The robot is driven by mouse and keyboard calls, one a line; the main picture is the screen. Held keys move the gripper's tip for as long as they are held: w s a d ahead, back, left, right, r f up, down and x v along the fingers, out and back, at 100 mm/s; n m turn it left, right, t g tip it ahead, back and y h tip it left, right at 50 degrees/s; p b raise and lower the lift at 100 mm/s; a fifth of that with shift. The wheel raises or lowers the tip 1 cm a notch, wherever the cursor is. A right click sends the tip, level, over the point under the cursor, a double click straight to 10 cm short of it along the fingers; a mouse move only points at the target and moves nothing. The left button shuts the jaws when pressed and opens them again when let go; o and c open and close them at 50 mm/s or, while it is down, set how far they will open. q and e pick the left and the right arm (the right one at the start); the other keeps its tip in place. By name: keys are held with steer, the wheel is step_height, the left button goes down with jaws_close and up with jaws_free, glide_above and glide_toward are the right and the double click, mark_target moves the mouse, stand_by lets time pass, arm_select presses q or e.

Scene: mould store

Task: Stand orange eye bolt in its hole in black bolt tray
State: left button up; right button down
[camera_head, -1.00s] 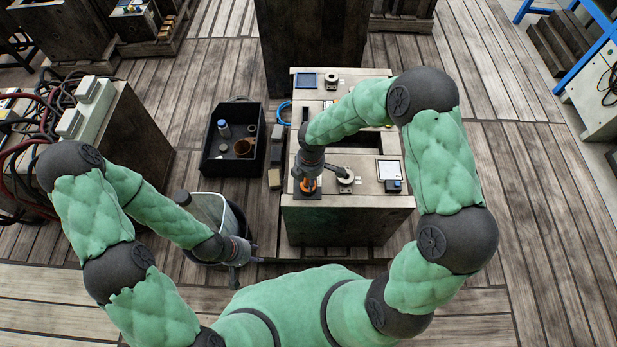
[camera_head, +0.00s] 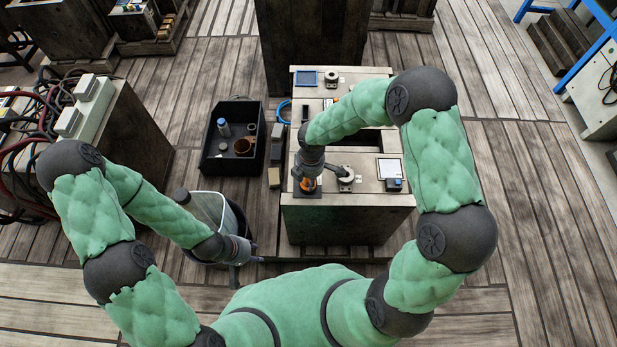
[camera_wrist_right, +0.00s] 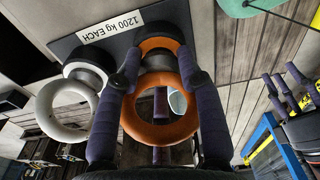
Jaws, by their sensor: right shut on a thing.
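The orange eye bolt (camera_wrist_right: 160,132) has its ring between the fingers of my right gripper (camera_wrist_right: 159,70), which is shut on it. Its orange collar (camera_wrist_right: 160,43) is at the black bolt tray (camera_wrist_right: 62,47), which bears a "1200 kg EACH" label. Whether the shank is in the hole is hidden. A white eye bolt (camera_wrist_right: 62,118) stands beside it. In the head view my right gripper (camera_head: 307,178) points down at the bench's near left corner, with a little of the orange eye bolt (camera_head: 307,185) showing. My left gripper (camera_head: 234,275) hangs low beside a bin; its fingers are unclear.
The wooden bench (camera_head: 345,222) also carries a round metal fitting (camera_head: 346,176), a white sheet (camera_head: 389,168) and a small dark-blue box (camera_head: 393,185). A black crate (camera_head: 220,168) with several items stands on the floor to the left. Floor at right is clear.

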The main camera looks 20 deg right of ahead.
stand_by(0.9)
steer(key=c, duration=0.7)
jaws_free()
steer(key=shift+f, duration=0.1)
steer(key=r, duration=1.2)
steer(key=shift+d, duration=0.25)
